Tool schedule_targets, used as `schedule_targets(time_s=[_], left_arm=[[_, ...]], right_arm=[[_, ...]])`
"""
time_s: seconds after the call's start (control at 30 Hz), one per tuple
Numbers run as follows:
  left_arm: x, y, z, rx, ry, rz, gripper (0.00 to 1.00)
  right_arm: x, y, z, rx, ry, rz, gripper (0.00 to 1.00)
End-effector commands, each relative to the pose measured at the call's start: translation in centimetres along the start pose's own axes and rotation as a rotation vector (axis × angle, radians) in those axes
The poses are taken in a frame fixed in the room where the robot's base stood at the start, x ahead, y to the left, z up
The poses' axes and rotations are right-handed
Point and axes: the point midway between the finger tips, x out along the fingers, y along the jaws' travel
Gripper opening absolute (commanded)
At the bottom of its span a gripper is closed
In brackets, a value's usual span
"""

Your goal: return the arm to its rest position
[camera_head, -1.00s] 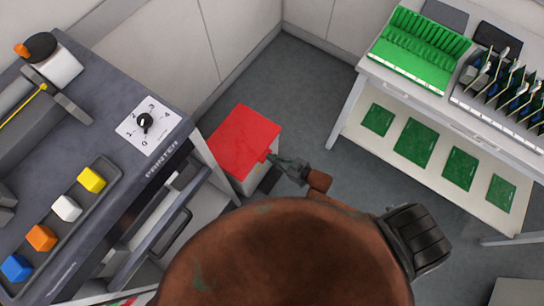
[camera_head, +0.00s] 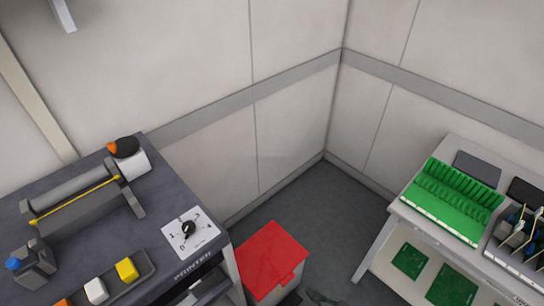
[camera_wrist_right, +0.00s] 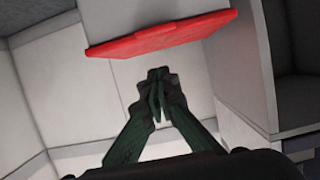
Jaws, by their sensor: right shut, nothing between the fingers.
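My right gripper (camera_head: 318,298) shows only as a dark tip at the bottom edge of the head view, just right of the red-lidded bin. In the right wrist view my right gripper (camera_wrist_right: 157,78) has its dark green fingers together, with nothing between them. The bin's red lid (camera_head: 272,256) looks flat and closed from above. In the wrist view the red lid (camera_wrist_right: 160,36) lies beyond the fingertips, with a visible gap. The rest of my right arm is out of the head view. My left gripper is in neither view.
The dark printer table (camera_head: 75,220) stands left of the bin, with a dial card (camera_head: 190,233) and coloured blocks. A white trolley (camera_head: 432,232) with a green rack (camera_head: 450,202) stands at the right. Grey floor (camera_head: 325,215) lies clear between them, up to the wall corner.

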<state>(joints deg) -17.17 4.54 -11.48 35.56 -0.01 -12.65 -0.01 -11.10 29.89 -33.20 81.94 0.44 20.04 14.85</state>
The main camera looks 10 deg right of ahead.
Motion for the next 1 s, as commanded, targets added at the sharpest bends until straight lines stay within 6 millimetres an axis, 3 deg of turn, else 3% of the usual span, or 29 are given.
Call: schedule_targets(time_s=[0.13,0.23,0.37,0.5,0.67,0.8,1.0], left_arm=[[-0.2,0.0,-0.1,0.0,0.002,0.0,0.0],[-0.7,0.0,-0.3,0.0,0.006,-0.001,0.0],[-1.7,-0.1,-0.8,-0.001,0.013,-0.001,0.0],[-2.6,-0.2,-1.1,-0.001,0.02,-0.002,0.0],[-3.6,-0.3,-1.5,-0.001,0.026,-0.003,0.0],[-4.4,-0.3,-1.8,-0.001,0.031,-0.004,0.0],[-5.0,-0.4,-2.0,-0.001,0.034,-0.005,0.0]], right_arm=[[-0.3,0.5,1.2,0.003,-0.03,0.021,0.0],[-1.3,1.7,4.7,0.013,-0.111,0.076,0.0],[-4.5,3.2,12.4,0.046,-0.295,0.177,0.0],[-9.8,2.6,21.2,0.103,-0.518,0.265,0.0],[-17.1,-1.2,29.7,0.187,-0.765,0.318,0.0],[-23.4,-6.5,35.1,0.265,-0.959,0.328,0.0],[-29.6,-12.9,39.0,0.349,-1.14,0.312,0.0]])
